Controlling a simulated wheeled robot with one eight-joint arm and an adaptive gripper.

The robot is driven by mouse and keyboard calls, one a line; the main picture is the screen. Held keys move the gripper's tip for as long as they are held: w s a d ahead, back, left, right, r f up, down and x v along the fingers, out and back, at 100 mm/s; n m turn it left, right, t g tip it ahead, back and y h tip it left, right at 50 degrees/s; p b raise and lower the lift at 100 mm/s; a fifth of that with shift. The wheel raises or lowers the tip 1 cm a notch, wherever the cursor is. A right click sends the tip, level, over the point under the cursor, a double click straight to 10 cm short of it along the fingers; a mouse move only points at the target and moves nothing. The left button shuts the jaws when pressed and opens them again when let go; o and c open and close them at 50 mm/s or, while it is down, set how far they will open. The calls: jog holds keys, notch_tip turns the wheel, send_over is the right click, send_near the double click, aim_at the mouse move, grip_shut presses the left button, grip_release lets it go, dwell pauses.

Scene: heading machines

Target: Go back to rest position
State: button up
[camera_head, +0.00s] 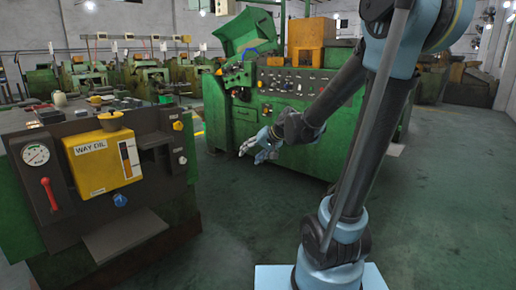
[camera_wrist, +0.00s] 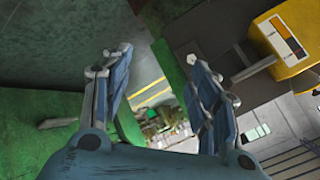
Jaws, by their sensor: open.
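My gripper (camera_head: 254,148) hangs in the air in the head view, in front of the green machine (camera_head: 290,135) and to the right of the way-oil machine. In the wrist view my gripper (camera_wrist: 158,62) is open, with its two blue fingers apart and nothing between them. Through the gap I see floor with yellow lines and machines farther off. My arm reaches from its base at the lower right of the head view up and over to the left.
The way-oil machine at the left has a yellow tank (camera_head: 103,163), a red lever (camera_head: 50,195), a gauge (camera_head: 36,154) and a blue knob (camera_head: 120,200). Several green machines stand farther back. Open floor (camera_head: 235,230) lies between the way-oil machine and my base.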

jog(key=s+d+f+g+h, duration=0.2)
jog(key=s+d+f, duration=0.3)
jog(key=s+d, duration=0.5)
jog(key=s+d+f+g+h, duration=0.1)
jog(key=s+d+f+h, duration=0.3)
jog(key=s+d, duration=0.7)
jog(key=s+h, duration=0.1)
jog(key=s, duration=0.4)
jog(key=shift+s+d+f+g, duration=0.15)
jog(key=shift+d+f+g, duration=0.1)
jog(key=shift+f+g, duration=0.15)
jog(key=c, duration=0.5)
jog(key=shift+a, duration=0.15)
